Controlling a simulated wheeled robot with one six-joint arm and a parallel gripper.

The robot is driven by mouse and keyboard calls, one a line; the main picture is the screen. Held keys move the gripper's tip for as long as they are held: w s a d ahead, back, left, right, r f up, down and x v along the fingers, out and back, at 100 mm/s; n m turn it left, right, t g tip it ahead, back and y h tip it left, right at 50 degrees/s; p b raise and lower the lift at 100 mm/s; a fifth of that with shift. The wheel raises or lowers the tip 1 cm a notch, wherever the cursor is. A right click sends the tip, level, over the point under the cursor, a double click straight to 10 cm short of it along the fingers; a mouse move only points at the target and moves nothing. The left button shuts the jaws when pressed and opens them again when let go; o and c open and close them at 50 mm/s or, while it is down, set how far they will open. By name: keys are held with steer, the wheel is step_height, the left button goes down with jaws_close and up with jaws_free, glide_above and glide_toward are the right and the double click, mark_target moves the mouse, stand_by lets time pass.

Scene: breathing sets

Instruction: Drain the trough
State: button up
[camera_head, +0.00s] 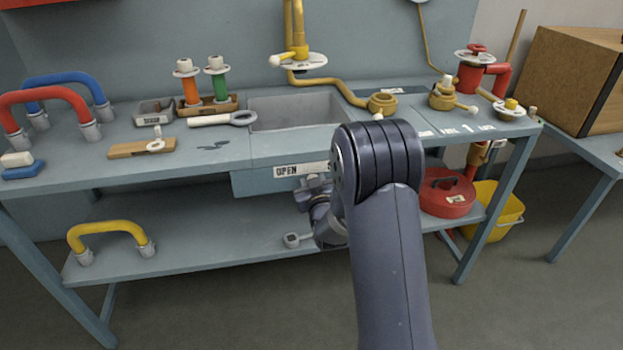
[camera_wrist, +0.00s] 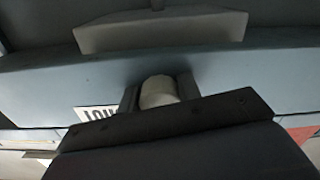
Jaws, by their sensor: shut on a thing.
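The trough (camera_head: 293,112) is a grey rectangular basin sunk in the middle of the bench top. Whether it holds water I cannot tell. Below its front edge is a blue-grey panel with a white label reading OPEN (camera_head: 300,170). My gripper (camera_wrist: 158,88) is at this front, beside the label, mostly hidden behind my arm in the head view. In the wrist view its jaws are shut on a pale rounded knob (camera_wrist: 158,96). The label (camera_wrist: 95,113) shows upside down to the left of the jaws.
A yellow tap (camera_head: 298,50) stands behind the trough. On the lower shelf are a yellow handle (camera_head: 108,232) and a red round canister (camera_head: 446,195). A yellow bucket (camera_head: 497,215) stands behind the right leg.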

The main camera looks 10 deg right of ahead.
steer(key=shift+n+b, duration=2.3)
steer(key=shift+b, duration=0.85)
steer(key=o, duration=1)
steer(key=s, duration=1.1)
steer(key=shift+p, duration=0.35)
steer(key=shift+w, duration=0.2)
